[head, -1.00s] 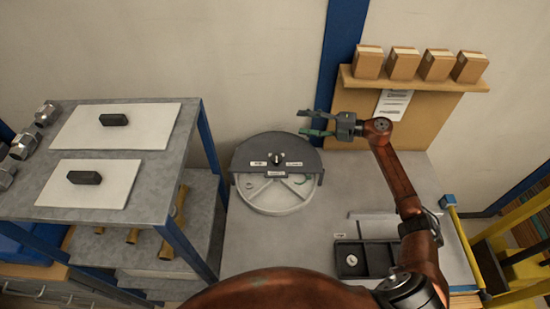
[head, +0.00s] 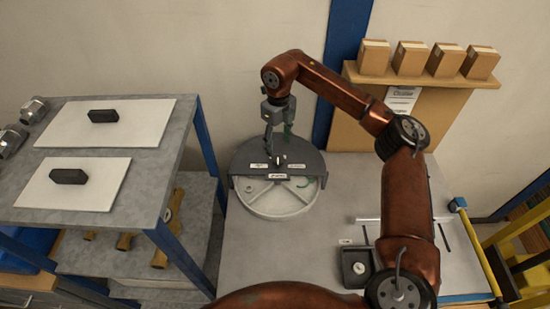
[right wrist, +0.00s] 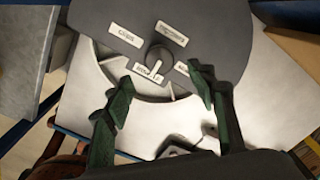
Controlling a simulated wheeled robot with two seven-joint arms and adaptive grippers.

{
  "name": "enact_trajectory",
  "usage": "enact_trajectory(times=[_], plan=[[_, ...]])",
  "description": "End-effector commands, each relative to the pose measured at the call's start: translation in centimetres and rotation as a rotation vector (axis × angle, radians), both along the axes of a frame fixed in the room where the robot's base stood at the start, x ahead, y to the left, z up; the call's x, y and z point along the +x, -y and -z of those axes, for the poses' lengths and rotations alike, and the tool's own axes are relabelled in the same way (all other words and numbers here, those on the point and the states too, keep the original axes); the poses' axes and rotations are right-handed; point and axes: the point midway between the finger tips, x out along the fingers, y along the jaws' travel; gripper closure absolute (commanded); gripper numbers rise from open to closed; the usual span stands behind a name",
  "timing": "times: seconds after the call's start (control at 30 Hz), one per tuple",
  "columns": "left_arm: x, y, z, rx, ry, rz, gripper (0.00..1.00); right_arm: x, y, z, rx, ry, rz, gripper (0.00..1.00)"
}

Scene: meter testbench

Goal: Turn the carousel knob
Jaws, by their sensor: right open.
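The carousel (head: 268,205) is a round, pale, divided disc with a dark grey cover over its rear part. Its small dark knob (head: 281,160) stands on the cover among white labels. In the right wrist view the knob (right wrist: 158,57) shows a white pointer mark toward the bottom of the picture. My right gripper (head: 277,146) points down above the cover, close to the knob. In the right wrist view its green fingers (right wrist: 160,82) are open, with the knob showing between and just beyond the tips. Contact cannot be seen. My left gripper is not in view.
A dark tray (head: 345,278) with a round piece stands on the bench at right. A grey shelf unit (head: 150,195) stands at left, with dark blocks on white plates. Boxes (head: 411,58) sit on a wall shelf behind my right arm.

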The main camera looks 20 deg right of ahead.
Motion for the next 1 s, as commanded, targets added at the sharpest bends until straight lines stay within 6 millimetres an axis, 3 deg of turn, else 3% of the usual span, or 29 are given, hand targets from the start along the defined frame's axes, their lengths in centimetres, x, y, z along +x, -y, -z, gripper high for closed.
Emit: enact_trajectory(times=[0.5,0.87,1.0], plan=[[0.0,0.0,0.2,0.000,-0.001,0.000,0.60,0.0,-0.1,6.9,0.002,-0.002,-0.001,0.49],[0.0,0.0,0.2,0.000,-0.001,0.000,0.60,0.0,-0.1,7.5,0.002,-0.001,-0.001,0.49],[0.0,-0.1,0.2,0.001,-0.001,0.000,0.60,0.0,-0.1,7.5,0.002,-0.001,-0.001,0.58]])
